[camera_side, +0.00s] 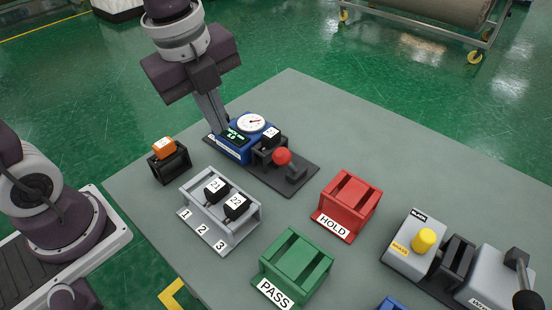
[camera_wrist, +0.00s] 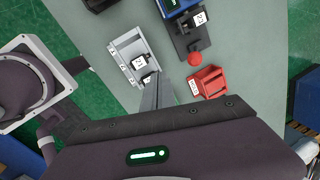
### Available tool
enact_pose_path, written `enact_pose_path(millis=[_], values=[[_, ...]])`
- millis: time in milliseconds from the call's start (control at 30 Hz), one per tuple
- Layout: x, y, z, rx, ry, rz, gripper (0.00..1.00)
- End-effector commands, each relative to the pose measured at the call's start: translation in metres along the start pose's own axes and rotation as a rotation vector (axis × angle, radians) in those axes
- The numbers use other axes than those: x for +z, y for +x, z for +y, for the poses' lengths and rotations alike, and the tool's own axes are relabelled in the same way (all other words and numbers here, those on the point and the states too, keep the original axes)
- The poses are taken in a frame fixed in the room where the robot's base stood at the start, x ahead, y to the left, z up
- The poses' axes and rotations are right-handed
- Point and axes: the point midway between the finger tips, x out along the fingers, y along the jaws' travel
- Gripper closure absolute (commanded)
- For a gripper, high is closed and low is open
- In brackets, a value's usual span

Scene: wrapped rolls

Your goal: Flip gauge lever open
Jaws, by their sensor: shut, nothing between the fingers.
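The gauge (camera_side: 232,143) is a blue box with a round white dial and a lit green display, on a dark base plate. A black block with a white label (camera_side: 271,133) sits in the dark holder beside it. The lever's red ball knob (camera_side: 282,156) stands by that holder, near a dark post; it also shows in the wrist view (camera_wrist: 195,59). My gripper (camera_side: 221,127) is shut and empty, pointing down by the gauge's left side in the side view. Whether it touches the gauge is unclear. In the wrist view its fingers (camera_wrist: 158,84) appear apart from the knob.
A grey rack (camera_side: 215,235) with blocks 21 and 22 stands in front of the gauge. An orange block (camera_side: 164,145) sits in a black holder at left. A red HOLD bin (camera_side: 345,205), green PASS bin (camera_side: 292,268) and grey machine (camera_side: 410,258) stand nearer.

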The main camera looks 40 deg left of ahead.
Motion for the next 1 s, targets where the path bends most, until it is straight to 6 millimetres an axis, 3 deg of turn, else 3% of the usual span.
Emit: enact_pose_path(millis=[100,200,300,733,867,1000], values=[[-0.021,0.025,-0.023,0.043,0.411,0.092,1.0],[-0.036,0.038,-0.035,0.042,0.667,0.162,1.0],[-0.044,0.045,-0.042,0.03,0.812,0.205,1.0],[-0.048,0.051,-0.044,0.023,0.874,0.222,1.0],[-0.052,0.069,-0.041,0.027,0.876,0.224,1.0],[-0.058,0.099,-0.037,0.028,0.876,0.224,1.0]])
